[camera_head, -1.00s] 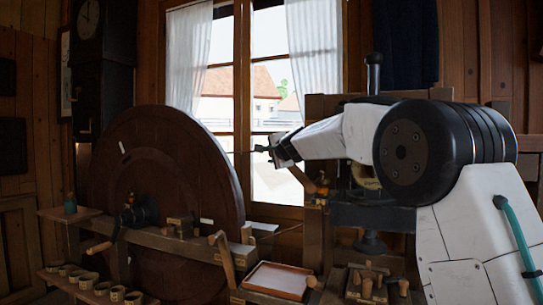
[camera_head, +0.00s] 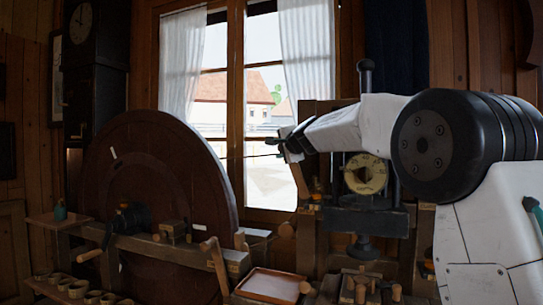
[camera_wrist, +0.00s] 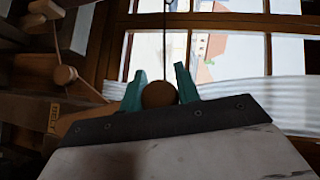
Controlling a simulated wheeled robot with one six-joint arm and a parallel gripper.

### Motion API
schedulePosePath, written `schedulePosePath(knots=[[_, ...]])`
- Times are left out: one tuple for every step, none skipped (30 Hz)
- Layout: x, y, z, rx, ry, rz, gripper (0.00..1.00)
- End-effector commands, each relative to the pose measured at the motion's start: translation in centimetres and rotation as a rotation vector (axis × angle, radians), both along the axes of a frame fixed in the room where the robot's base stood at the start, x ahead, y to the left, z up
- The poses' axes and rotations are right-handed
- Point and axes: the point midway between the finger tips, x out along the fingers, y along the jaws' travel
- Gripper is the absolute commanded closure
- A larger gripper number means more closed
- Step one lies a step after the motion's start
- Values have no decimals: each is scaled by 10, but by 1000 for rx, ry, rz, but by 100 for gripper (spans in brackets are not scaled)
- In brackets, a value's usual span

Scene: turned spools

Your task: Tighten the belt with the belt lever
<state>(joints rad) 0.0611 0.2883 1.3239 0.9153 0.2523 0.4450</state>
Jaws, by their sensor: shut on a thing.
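My gripper (camera_head: 290,147) is in front of the window, at the upper end of a slanting wooden lever (camera_head: 300,181). In the wrist view its teal fingers (camera_wrist: 159,90) are closed on both sides of a round wooden knob (camera_wrist: 159,95). A wooden bar with a small label (camera_wrist: 54,118) runs toward the knob from the left; the label seems to read BELT. How the bar meets the knob is hidden by the gripper's dark front edge. A thin dark line, perhaps the belt, runs between the large brown wheel (camera_head: 155,165) and the gripper area.
A round yellowish dial (camera_head: 366,174) sits on the dark machine right of the lever, below my forearm. A bench with a crank handle (camera_head: 90,256) stands before the wheel. A wooden tray (camera_head: 268,284) and several small cups (camera_head: 78,290) are lower down.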

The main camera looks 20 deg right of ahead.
Motion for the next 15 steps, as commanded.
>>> schedulePosePath(knots=[[-5,-7,15,0,-21,-8,100],[-7,-10,17,1,-22,-8,100],[-10,-12,19,0,-22,-8,100],[-11,-15,20,0,-23,-8,100],[-13,-17,21,1,-23,-9,100],[-15,-20,22,0,-23,-9,100],[-16,-22,23,1,-24,-9,100],[-18,-24,24,0,-25,-9,100],[-19,-26,25,-1,-24,-9,100],[-20,-27,25,-1,-24,-9,100],[-21,-28,26,-1,-24,-10,100],[-22,-30,26,-1,-25,-10,100],[-22,-31,26,-1,-25,-10,100],[-23,-31,27,-1,-25,-10,100],[-23,-33,27,-1,-25,-11,100]])
